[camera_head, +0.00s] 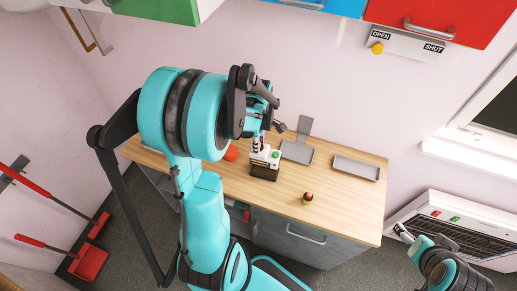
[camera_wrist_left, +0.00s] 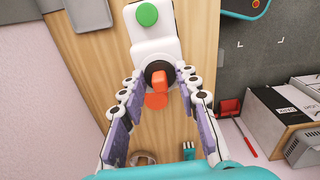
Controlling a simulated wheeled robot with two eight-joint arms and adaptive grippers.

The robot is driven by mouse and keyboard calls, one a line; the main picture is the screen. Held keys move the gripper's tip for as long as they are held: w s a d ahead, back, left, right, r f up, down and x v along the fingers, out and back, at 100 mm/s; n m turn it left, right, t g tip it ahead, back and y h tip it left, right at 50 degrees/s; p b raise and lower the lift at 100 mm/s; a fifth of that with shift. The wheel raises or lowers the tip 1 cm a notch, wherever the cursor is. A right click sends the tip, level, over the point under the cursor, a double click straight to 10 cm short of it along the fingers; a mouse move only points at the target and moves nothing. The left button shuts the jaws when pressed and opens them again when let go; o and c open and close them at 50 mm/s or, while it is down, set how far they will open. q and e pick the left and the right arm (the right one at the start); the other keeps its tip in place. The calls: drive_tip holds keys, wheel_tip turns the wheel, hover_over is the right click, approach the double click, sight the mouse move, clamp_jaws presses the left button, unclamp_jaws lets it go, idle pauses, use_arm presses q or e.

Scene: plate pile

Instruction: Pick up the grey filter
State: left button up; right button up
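I cannot make out with certainty which thing is the grey filter. A white machine with a green button (camera_head: 270,157) stands on the wooden counter; it also shows in the left wrist view (camera_wrist_left: 152,48). A dark round part with an orange handle (camera_wrist_left: 158,80) is at its near end, with an orange disc (camera_wrist_left: 155,101) beside it. My left gripper (camera_wrist_left: 160,78) is open, one finger on each side of this part; contact is unclear. In the head view my left gripper (camera_head: 258,146) is over the machine, partly hidden. My right gripper (camera_head: 418,241) is low right, its opening unclear.
Two grey trays, one near an upright plate (camera_head: 297,152) and one farther right (camera_head: 356,168), lie on the counter (camera_head: 340,215). A red round thing (camera_head: 231,153) is left of the machine.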

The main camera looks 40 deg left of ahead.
use_arm(q)
drive_tip(key=shift+r, duration=0.1)
wheel_tip(320, 180, up, 4)
drive_tip(key=shift+p, duration=0.35)
drive_tip(key=s+d+r+p, duration=0.1)
drive_tip(key=s+d+r, duration=0.2)
drive_tip(key=d+r, duration=0.3)
drive_tip(key=d, duration=0.5)
drive_tip(key=shift+s+r, duration=0.4)
